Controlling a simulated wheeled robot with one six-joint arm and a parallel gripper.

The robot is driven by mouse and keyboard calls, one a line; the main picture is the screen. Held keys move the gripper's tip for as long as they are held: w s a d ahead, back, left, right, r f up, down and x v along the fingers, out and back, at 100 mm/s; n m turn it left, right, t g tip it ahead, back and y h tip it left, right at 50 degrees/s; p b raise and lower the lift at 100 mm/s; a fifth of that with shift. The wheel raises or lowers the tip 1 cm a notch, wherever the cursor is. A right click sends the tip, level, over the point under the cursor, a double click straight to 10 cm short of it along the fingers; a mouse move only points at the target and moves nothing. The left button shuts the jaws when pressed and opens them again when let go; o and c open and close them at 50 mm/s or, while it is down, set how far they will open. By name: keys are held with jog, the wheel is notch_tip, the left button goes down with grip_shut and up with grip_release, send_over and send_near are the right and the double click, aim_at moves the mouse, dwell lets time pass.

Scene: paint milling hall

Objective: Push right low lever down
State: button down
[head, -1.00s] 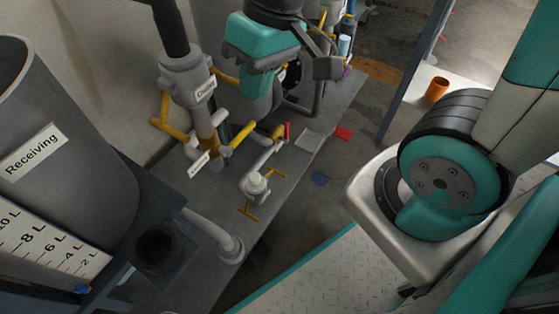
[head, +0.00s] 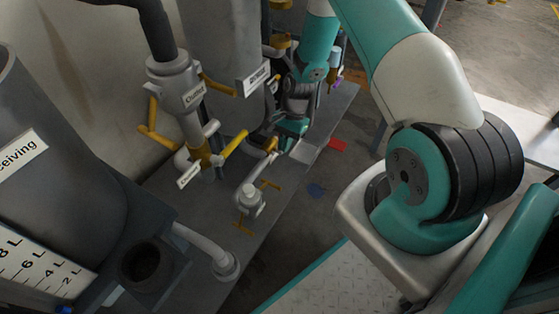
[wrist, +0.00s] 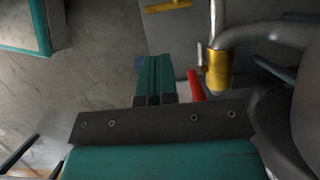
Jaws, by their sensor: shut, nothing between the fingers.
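A low valve with a brass body (wrist: 218,72) and a red lever (wrist: 195,86) shows in the wrist view. My gripper (wrist: 154,62) is shut and empty, just left of the red lever there; I cannot tell whether they touch. In the head view my gripper (head: 285,145) is low beside the brass valve part (head: 271,145) on the pipe, and it hides the red lever.
The Receiving tank (head: 60,170) stands at left. A capped pipe fitting (head: 250,198) with yellow handles rises from the grey platform (head: 195,210) in front of my gripper.

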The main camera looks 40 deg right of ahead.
jog(key=b+x, duration=0.6)
jog(key=x, duration=0.6)
jog(key=shift+s+a+f, duration=0.1)
jog(key=shift+f, duration=0.05)
jog(key=shift+a+f+b, duration=0.15)
jog(key=shift+f+b, duration=0.05)
jog(key=shift+b, duration=0.15)
